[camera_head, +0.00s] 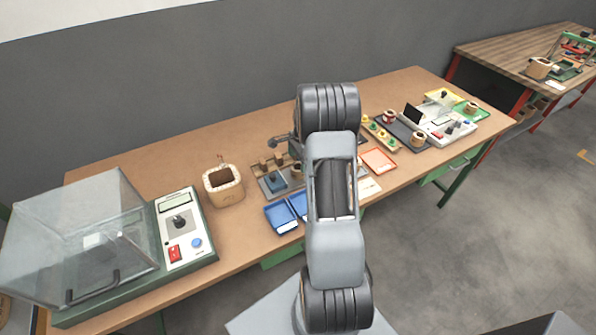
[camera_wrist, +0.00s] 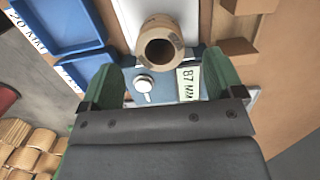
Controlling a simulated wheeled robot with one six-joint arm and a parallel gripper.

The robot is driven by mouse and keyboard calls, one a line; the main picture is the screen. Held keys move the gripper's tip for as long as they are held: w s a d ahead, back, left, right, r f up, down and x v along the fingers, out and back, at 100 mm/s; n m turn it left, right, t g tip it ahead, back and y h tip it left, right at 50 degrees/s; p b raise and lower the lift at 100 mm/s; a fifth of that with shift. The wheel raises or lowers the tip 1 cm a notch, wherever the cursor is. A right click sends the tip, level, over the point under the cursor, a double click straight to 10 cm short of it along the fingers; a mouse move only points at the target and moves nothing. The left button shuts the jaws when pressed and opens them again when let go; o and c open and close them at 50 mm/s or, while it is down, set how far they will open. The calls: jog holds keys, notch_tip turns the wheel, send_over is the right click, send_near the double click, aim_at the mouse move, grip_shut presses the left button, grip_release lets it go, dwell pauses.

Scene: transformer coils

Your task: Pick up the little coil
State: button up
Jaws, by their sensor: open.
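A little tan coil (camera_wrist: 160,46) with a dark round hole shows at the top middle of the wrist view, by a blue fixture (camera_wrist: 136,100) with a silver knob and a label reading "87 MM". A small coil, partly hidden by my arm, shows in the head view (camera_head: 297,169) beside the blue fixture; it looks like the same one. My gripper (camera_wrist: 166,72) is open, its green fingers apart on either side below the coil, with nothing between the pads that I can see gripped. In the head view my arm hides the gripper.
Blue trays (camera_head: 281,217) lie in front of the fixture. A larger square coil (camera_head: 223,187) stands to the left, near a tester (camera_head: 180,224) and a clear-lidded box (camera_head: 88,240). More coils, a red tray (camera_head: 379,160) and instruments are at right. Bare bench (camera_head: 130,165) lies at back left.

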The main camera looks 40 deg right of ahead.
aim_at(298, 169)
jog(key=shift+a+f+p, duration=0.15)
jog(key=shift+f+p, duration=0.15)
jog(key=shift+f, duration=1)
jog(key=shift+a+f+p, duration=0.1)
jog(key=shift+f+p, duration=0.2)
jog(key=shift+f, duration=0.95)
jog(key=shift+c, duration=0.4)
jog(key=c, duration=1.1)
jog(key=shift+o, duration=0.2)
jog(key=shift+r, duration=0.15)
